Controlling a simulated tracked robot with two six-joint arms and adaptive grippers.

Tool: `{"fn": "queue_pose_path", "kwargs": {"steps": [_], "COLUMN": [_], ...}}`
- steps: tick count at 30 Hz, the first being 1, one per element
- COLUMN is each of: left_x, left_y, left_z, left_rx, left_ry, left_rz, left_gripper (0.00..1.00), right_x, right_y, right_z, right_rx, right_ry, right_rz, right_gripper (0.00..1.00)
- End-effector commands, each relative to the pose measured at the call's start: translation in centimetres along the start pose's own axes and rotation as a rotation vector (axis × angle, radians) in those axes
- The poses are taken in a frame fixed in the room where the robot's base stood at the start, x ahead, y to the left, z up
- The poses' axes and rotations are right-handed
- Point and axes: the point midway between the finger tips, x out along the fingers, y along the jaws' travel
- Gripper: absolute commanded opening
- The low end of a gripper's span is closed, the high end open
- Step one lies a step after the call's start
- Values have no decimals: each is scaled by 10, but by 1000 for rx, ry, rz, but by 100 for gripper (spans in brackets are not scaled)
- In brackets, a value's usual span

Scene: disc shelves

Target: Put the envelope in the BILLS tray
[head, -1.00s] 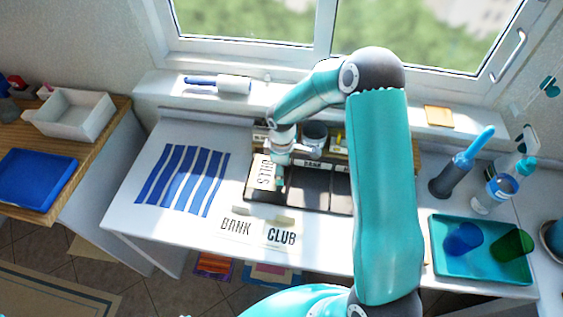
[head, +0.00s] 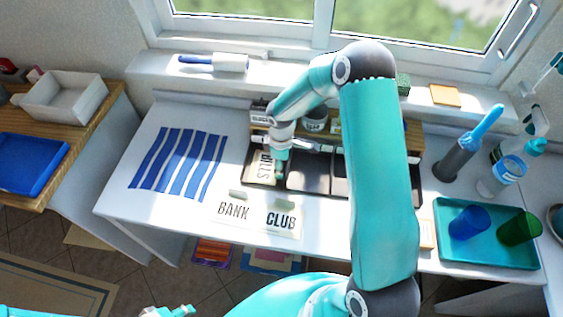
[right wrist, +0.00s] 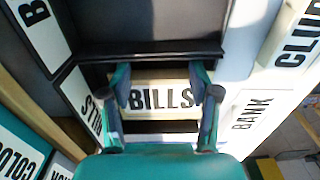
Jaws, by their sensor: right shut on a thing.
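The cream envelope marked BILLS (head: 264,168) is over or inside the left compartment of the dark tray row (head: 310,178). In the right wrist view, the envelope (right wrist: 160,98) lies between my right gripper's two fingers (right wrist: 162,95), within the dark tray walls. My right gripper (head: 279,168) is shut on it. I cannot tell whether the envelope touches the tray floor. A BILLS label (right wrist: 88,105) shows on the compartment's edge in the right wrist view. Part of my left gripper (head: 170,311) shows at the bottom of the head view; its fingers are unclear.
BANK (head: 233,210) and CLUB (head: 281,221) envelopes lie in front of the trays. A blue striped cloth (head: 180,165) is left. A teal tray (head: 485,255) with blue and green cups is right.

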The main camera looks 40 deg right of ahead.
Motion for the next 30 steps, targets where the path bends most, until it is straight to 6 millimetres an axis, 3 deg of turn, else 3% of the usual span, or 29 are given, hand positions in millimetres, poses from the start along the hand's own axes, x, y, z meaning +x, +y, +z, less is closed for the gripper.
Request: {"fn": "queue_pose_path", "kwargs": {"steps": [13,14,18,30], "left_x": [2,2,1,1], "left_y": [-1,-1,0,0], "left_z": [0,0,0,0], "left_rx": [0,0,0,0], "left_ry": [0,0,0,1], "left_rz": [0,0,0,0], "left_gripper": [40,40,40,40], "right_x": [2,2,1,-1], "right_y": [0,0,0,0], "right_z": [0,0,0,1], "right_rx": [0,1,1,1], "right_ry": [0,0,0,0], "right_rz": [0,0,0,1], "right_gripper": [44,64,88,90]}}
